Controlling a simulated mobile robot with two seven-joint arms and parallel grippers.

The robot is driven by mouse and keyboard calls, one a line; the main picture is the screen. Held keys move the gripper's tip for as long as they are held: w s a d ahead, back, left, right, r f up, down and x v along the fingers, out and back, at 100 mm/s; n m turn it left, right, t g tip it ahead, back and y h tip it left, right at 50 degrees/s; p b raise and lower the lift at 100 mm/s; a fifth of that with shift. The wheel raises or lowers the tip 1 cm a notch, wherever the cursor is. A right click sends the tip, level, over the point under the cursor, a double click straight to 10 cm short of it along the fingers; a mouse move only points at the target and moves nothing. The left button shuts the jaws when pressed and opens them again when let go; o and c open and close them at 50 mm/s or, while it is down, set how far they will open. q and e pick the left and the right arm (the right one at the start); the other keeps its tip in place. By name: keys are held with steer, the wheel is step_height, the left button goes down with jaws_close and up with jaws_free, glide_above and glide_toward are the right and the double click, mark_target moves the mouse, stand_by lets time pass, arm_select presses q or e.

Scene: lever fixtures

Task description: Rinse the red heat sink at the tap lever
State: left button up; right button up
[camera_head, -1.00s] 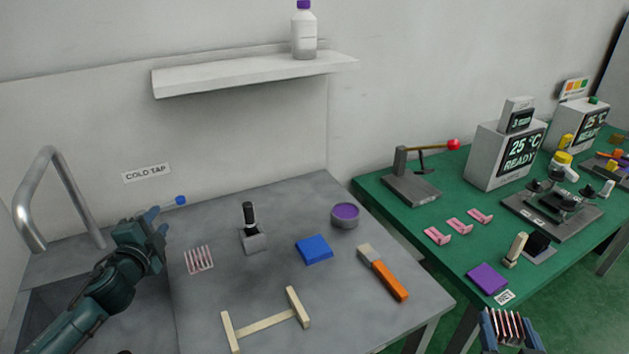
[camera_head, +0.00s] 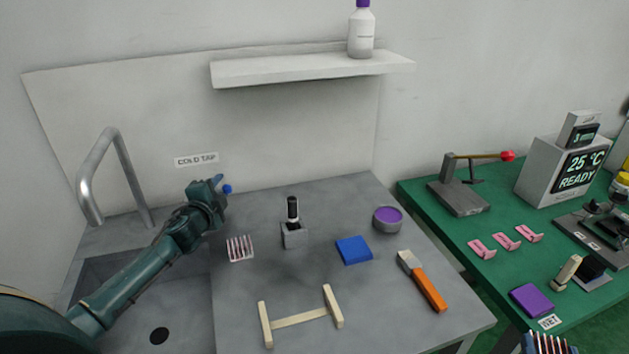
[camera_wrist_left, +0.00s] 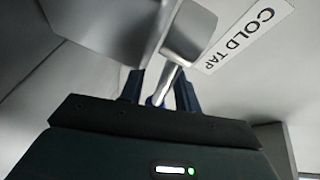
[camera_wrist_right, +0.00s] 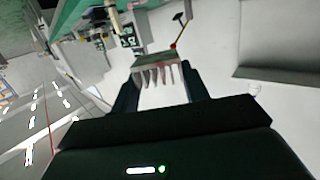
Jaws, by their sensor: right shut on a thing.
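The tap lever (camera_head: 227,189) has a blue knob and sits under the COLD TAP label on the back wall. My left gripper (camera_head: 219,184) is right at the lever. In the left wrist view its fingers (camera_wrist_left: 160,92) stand apart with the metal lever rod (camera_wrist_left: 170,80) between them; whether they touch it I cannot tell. A heat sink with reddish fins (camera_head: 548,345) is in my right gripper at the bottom right edge. In the right wrist view the heat sink (camera_wrist_right: 155,64) is between the shut fingers (camera_wrist_right: 161,84). The tap spout (camera_head: 108,165) curves over the sink (camera_head: 95,270) at left.
Another striped heat sink (camera_head: 240,249) lies on the grey counter. A black-handled switch (camera_head: 293,232), blue sponge (camera_head: 354,250), purple-topped tin (camera_head: 388,219), orange-handled brush (camera_head: 428,288) and wooden stand (camera_head: 302,318) are there too. A green bench (camera_head: 420,198) stands to the right, a shelf (camera_head: 312,68) above.

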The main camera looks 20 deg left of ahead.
arm_select(q)
jaws_close()
stand_by(0.3)
steer(key=shift+s+d+r+m+h+p, duration=0.1)
steer(key=shift+s+d+m+h+p, duration=0.15)
steer(key=shift+m+h+p, duration=0.5)
steer(key=shift+s+d+m+t+h, duration=0.2)
steer(key=shift+m+h, duration=0.15)
steer(key=shift+h, duration=0.25)
steer(key=shift+s+d+m+t+h, duration=0.1)
steer(key=shift+s+d+m+h, duration=0.15)
steer(key=shift+h, duration=0.3)
steer(key=shift+w+a, duration=0.1)
steer(key=shift+o, duration=0.2)
jaws_free()
steer(key=s+r, duration=0.1)
steer(key=s, duration=1.1)
steer(key=shift+d+r, duration=0.15)
steer(key=shift+d, duration=0.15)
